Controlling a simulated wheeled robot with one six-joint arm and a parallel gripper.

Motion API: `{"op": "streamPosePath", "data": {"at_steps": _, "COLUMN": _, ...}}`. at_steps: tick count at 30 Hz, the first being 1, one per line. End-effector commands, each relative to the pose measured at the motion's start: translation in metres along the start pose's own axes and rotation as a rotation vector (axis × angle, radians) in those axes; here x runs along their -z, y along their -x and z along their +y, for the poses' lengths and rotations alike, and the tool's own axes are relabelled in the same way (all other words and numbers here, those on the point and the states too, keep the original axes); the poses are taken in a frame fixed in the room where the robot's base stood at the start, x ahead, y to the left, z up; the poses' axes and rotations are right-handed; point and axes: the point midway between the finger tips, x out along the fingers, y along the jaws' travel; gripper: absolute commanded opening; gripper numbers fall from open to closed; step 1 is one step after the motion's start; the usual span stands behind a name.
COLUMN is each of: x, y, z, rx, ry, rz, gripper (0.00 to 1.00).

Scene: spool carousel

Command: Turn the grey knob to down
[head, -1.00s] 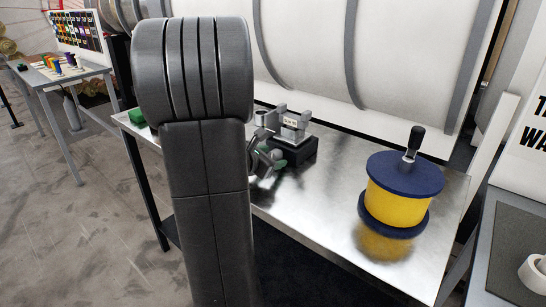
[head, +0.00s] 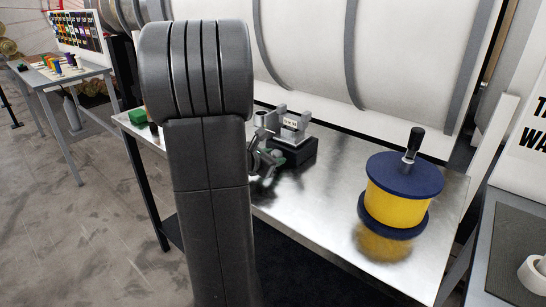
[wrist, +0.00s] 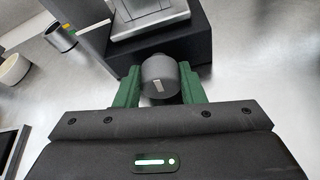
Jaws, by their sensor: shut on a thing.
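The grey knob (wrist: 160,73) is a round cap with a short pale mark low on its face, slightly tilted in the wrist view. It sits on the front of a dark block (wrist: 200,35) that carries a metal stand. My gripper (wrist: 160,84) is shut on the knob, with one green finger on each side of it. In the head view my gripper (head: 265,163) is at the front of the same block (head: 297,153), partly hidden behind my arm. The knob cannot be made out clearly there.
A yellow spool with navy flanges (head: 394,205) and a black handle stands to the right on the metal table (head: 330,200). A green block (head: 137,116) lies at the table's left end. A large white drum (head: 350,50) is behind. The tabletop between block and spool is clear.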

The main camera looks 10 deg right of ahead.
Motion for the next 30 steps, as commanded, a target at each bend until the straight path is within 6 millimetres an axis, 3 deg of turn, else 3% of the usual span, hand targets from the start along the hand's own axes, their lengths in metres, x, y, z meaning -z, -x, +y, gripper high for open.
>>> {"op": "streamPosePath", "data": {"at_steps": 18, "x": 0.0002, "y": 0.0002, "z": 0.0022, "rx": 0.148, "ry": 0.361, "rz": -0.010, "gripper": 0.13}}
{"op": "streamPosePath", "data": {"at_steps": 30, "x": 0.0005, "y": -0.0001, "z": 0.0026, "rx": 0.188, "ry": 0.461, "rz": -0.015, "gripper": 0.13}}
